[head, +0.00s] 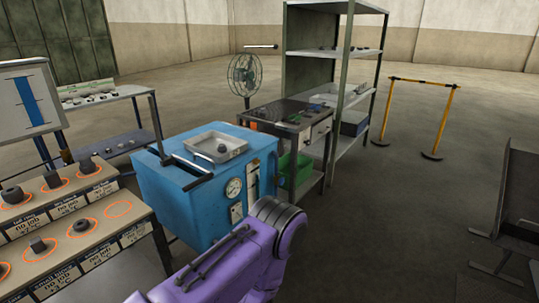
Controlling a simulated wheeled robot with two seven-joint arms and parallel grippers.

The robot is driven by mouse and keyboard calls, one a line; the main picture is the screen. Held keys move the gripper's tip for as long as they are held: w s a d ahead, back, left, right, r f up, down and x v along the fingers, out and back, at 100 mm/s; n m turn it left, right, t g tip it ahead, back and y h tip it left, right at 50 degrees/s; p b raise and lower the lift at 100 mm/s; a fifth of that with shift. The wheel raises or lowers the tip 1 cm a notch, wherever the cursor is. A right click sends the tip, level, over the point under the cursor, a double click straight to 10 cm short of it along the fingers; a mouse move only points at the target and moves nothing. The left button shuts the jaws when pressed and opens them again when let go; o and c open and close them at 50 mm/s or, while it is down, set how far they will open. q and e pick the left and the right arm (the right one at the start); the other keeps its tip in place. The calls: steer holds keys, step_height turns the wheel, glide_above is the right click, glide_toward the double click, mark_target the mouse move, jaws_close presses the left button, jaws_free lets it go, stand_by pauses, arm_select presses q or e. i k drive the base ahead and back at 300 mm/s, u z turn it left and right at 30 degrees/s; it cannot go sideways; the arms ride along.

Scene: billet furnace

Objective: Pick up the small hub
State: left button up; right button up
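Several small dark metal parts sit on a two-step rack (100,247) at the left, many inside orange circles. They include a squat round part (81,225), a blocky part (38,245) and a knobbed part (87,166). One more small dark part (222,148) lies in a metal tray (237,144) on the blue furnace. The labels are too small to read fully, so I cannot tell which part is the small hub. A purple arm link of mine fills the bottom centre. Neither gripper shows.
The blue furnace (187,205) with a gauge stands beside the rack. Behind it are a workbench (285,113), a green bin (303,170), a fan (244,75), shelving (345,45) and a yellow barrier (424,84). Floor is open at centre right. A dark chair-like object (515,215) stands right.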

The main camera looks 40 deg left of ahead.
mark_target(221, 148)
steer(key=z, duration=0.1)
steer(key=i, duration=0.85)
steer(key=u, duration=0.5)
steer(key=i, duration=0.9)
steer(key=u, duration=0.7)
